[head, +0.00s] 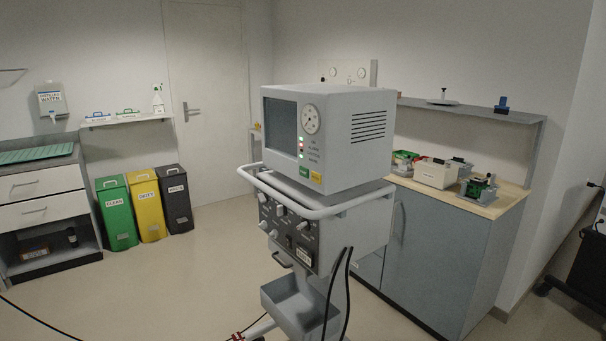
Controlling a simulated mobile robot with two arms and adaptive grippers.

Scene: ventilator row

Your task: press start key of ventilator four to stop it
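One ventilator (352,118) stands upright near the middle of the head view, on a wheeled stand with a white rail around it. Its front faces left and carries a dark screen (280,124), a round gauge (311,119) and a column of small lights, some red. A green key or label (304,172) and a yellow one (316,177) sit at the lower front edge. Their lettering is too small to read, so I cannot tell which is the start key or whether this is ventilator four. Neither of my grippers is in view.
A cabinet with a wooden top (487,206) holding several devices stands behind on the right. Green (117,218), yellow (148,209) and black (175,203) bins line the back left wall. Black cables hang at the ventilator's stand. Floor (170,275) at left is mostly clear.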

